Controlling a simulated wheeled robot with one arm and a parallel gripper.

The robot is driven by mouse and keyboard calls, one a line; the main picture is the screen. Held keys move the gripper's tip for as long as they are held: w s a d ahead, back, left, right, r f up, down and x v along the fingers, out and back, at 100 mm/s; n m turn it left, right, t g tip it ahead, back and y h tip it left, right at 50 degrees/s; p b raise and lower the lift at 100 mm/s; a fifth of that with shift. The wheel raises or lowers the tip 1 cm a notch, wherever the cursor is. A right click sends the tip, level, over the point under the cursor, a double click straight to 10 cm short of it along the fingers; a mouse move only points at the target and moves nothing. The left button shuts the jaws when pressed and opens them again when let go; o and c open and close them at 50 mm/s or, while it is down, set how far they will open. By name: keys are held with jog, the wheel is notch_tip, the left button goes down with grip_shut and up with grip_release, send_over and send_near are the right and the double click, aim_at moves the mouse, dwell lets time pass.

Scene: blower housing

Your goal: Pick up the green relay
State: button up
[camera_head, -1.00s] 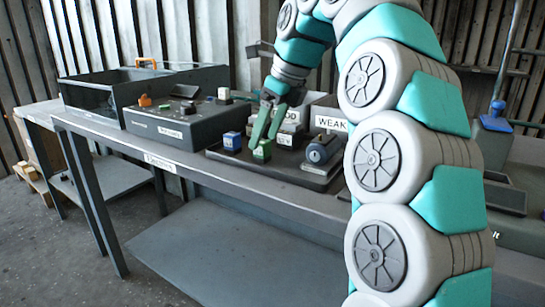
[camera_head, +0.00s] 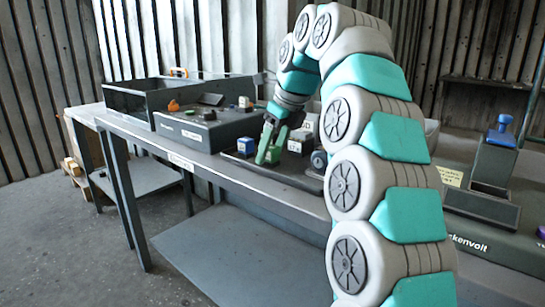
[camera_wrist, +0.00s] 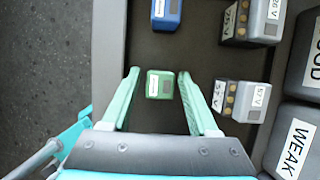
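The green relay (camera_wrist: 160,85) is a small green block with a pale label. It sits on the dark tray (camera_wrist: 200,50) and lies between the two fingers of my gripper (camera_wrist: 159,74) in the wrist view. The fingers are open, with a narrow gap on each side of the relay. In the head view my gripper (camera_head: 267,150) reaches down over the tray, and its green fingers largely hide the relay (camera_head: 273,156).
A blue relay (camera_wrist: 166,14) stands beyond the green one. Grey blocks (camera_wrist: 242,101) stand close to the right finger. Boxes marked WEAK (camera_wrist: 297,145) and GOOD (camera_wrist: 311,60) are farther right. A grey panel box (camera_head: 205,128) stands left on the bench.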

jog(key=c, duration=0.9)
jog(key=shift+d+r, duration=0.1)
jog(key=shift+r, duration=0.05)
